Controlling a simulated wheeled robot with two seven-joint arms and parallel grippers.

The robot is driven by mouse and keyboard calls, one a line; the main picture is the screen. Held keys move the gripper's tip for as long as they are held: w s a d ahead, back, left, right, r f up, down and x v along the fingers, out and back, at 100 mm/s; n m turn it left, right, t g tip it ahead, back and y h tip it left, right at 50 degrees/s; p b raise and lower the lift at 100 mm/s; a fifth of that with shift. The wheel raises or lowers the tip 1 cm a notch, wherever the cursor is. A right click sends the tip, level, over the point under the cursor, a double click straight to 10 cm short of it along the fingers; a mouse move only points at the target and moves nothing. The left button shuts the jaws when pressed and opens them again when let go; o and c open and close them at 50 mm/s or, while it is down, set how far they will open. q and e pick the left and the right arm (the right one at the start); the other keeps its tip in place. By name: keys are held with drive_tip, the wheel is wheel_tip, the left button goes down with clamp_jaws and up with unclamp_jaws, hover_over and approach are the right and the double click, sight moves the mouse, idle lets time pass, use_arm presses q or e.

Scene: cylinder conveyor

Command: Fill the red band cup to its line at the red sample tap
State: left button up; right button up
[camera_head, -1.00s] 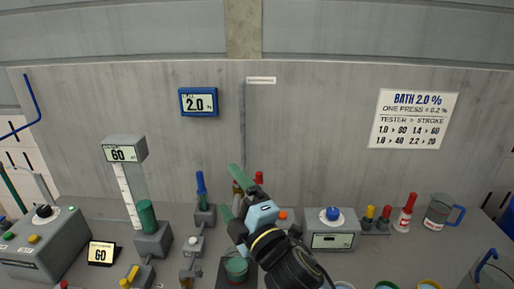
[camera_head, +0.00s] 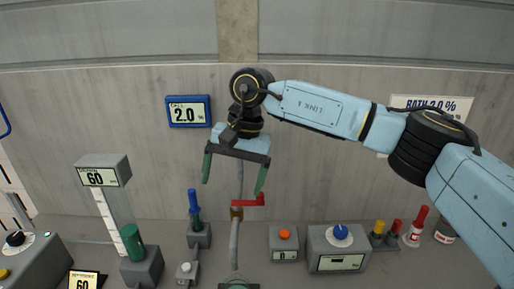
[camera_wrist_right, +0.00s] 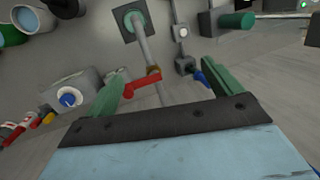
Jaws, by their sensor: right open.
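My right gripper (camera_head: 233,187) is open and empty, fingers pointing down, above the red sample tap. The tap's red lever (camera_head: 250,200) and brass valve (camera_head: 237,214) sit on a grey pipe, just below and between the fingertips. In the right wrist view the red lever (camera_wrist_right: 142,81) lies between the open green fingers, nearer the left one. A square dark base with a green round piece (camera_wrist_right: 134,22) lies under the pipe's end. My left gripper is not in view.
A grey box with a blue knob (camera_head: 340,232) and a small box with an orange button (camera_head: 284,235) stand right of the tap. A blue-topped post (camera_head: 195,205) and a green cylinder (camera_head: 132,242) stand left. The wall display (camera_head: 188,111) reads 2.0.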

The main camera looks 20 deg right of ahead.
sight(261, 194)
drive_tip(key=d+h, duration=0.1)
drive_tip(key=d, duration=0.1)
drive_tip(key=w+d+r+h+b, duration=0.1)
drive_tip(key=d, duration=0.1)
drive_tip(key=w+d+h, duration=0.1)
drive_tip(key=d, duration=0.1)
drive_tip(key=shift+d+r, duration=0.3)
wheel_tip(261, 194, down, 8)
drive_tip(key=b, duration=0.5)
drive_tip(key=shift+r+b, duration=0.1)
drive_tip(key=shift+b, duration=0.2)
use_arm(q)
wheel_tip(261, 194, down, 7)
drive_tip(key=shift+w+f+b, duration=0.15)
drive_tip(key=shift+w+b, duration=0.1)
drive_tip(key=shift+b, duration=0.1)
use_arm(e)
drive_tip(key=shift+f, duration=0.75)
drive_tip(key=shift+a+f, duration=0.1)
drive_tip(key=shift+f, duration=0.05)
drive_tip(key=c, duration=0.9)
clamp_jaws()
